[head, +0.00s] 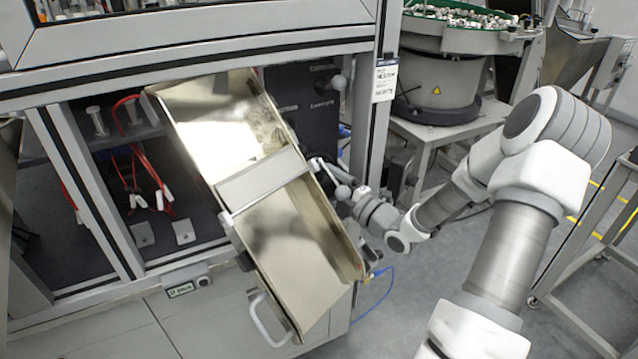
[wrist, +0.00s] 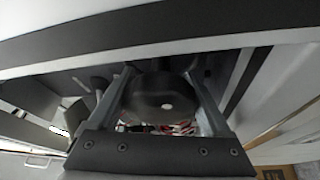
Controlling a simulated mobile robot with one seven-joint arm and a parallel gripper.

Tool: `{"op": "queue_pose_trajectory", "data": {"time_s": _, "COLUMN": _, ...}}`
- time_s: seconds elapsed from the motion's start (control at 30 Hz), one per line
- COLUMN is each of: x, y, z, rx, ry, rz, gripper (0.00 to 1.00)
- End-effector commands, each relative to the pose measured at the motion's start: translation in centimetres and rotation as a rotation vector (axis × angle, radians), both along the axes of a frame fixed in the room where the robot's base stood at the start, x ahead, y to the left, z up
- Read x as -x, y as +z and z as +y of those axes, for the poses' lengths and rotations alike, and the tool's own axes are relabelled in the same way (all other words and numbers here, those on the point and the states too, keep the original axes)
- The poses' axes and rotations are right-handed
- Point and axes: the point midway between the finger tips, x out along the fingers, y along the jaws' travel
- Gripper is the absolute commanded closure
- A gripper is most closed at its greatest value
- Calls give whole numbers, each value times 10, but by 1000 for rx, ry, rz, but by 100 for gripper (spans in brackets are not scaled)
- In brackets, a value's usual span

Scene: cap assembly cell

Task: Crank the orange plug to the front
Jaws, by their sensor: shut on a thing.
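I see no orange plug in either view. In the head view my gripper (head: 320,166) reaches in from the right, beside the right edge of the tilted metal chute (head: 295,240), inside the machine's opening. The chute's edge partly hides its fingertips. In the wrist view the two grey fingers of my gripper (wrist: 163,78) stand on both sides of a dark rounded part (wrist: 160,92). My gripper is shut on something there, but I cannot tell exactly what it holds.
A dark panel (head: 310,105) with a grey ball knob (head: 338,83) stands behind the chute. A frame post (head: 372,120) stands close to my arm. Red cables (head: 150,180) hang on the left. A bowl feeder (head: 440,80) stands at back right. Open floor (head: 420,285) lies below my arm.

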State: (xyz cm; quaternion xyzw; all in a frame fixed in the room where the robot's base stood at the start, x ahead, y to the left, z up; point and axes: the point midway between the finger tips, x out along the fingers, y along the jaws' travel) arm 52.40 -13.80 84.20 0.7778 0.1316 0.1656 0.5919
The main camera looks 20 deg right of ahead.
Motion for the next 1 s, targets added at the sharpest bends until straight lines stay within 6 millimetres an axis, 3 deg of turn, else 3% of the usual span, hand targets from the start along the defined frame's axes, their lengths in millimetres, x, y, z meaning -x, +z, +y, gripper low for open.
{"op": "queue_pose_trajectory", "data": {"time_s": 0.63, "x": 0, "y": 0, "z": 0, "rx": -60, "ry": -1, "rz": 3, "gripper": 73}}
{"op": "queue_pose_trajectory", "data": {"time_s": 0.67, "x": 0, "y": 0, "z": -1, "rx": -60, "ry": -1, "rz": 3, "gripper": 12}}
{"op": "queue_pose_trajectory", "data": {"time_s": 0.7, "x": 0, "y": 0, "z": -1, "rx": -60, "ry": -1, "rz": 3, "gripper": 5}}
{"op": "queue_pose_trajectory", "data": {"time_s": 0.73, "x": 0, "y": 0, "z": 0, "rx": -60, "ry": -1, "rz": 3, "gripper": 0}}
{"op": "queue_pose_trajectory", "data": {"time_s": 1.0, "x": 1, "y": 0, "z": -1, "rx": -59, "ry": -1, "rz": 3, "gripper": 0}}
